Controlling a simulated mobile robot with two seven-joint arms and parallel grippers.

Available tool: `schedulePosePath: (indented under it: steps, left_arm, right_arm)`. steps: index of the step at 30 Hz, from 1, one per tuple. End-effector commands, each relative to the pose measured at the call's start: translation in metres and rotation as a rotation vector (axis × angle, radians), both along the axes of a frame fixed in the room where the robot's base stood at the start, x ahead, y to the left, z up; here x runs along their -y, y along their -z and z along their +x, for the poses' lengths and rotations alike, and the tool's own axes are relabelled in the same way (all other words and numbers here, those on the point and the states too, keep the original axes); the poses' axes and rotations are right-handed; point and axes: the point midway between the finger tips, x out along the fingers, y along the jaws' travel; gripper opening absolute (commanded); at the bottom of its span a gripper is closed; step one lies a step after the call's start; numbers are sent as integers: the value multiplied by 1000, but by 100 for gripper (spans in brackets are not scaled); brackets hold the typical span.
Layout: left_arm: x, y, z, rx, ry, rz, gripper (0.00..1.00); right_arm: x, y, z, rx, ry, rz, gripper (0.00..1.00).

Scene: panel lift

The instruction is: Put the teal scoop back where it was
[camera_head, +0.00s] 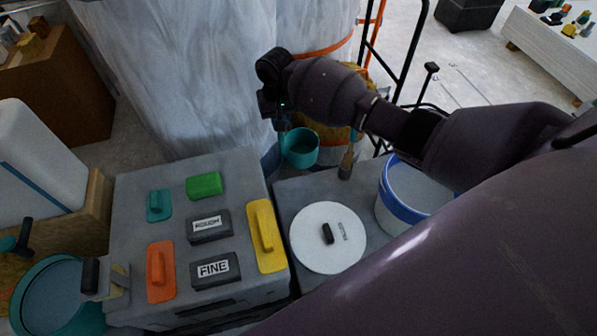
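The teal scoop (301,149) hangs with its round cup below my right gripper (281,112), near the far edge of the grey work surface. My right arm comes in from the right and its gripper points down. The gripper appears shut on the scoop's upright handle, though the dark fingers partly hide the grip. Behind the scoop are plastic-wrapped forms. My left gripper is not in view.
A grey case (130,190) bears several floats and blocks, including a yellow float (265,236). To its right are a white round lid (312,258), a brush (346,163) and a white bucket with a blue rim (388,200). A teal bucket (28,285) stands lower left.

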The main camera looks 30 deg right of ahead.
Motion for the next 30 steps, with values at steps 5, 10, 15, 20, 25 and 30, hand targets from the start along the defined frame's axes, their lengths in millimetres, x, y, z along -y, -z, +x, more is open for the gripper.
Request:
schedulePosePath:
  steps: [5, 10, 15, 20, 25, 30]
  left_arm:
    - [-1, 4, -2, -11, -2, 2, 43]
    - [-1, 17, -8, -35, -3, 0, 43]
    - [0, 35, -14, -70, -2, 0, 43]
    - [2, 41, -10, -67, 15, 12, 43]
    - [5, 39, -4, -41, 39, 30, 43]
    - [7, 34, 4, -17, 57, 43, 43]
  right_arm:
    - [6, 31, 7, -1, 12, 1, 0]
    - [7, 58, 7, -4, 11, 0, 0]
    - [8, 99, 5, -11, 11, -1, 0]
    - [8, 134, 4, -11, 12, -1, 0]
    - [8, 163, 5, -7, 12, 0, 0]
    - [7, 174, 7, 0, 11, 0, 0]
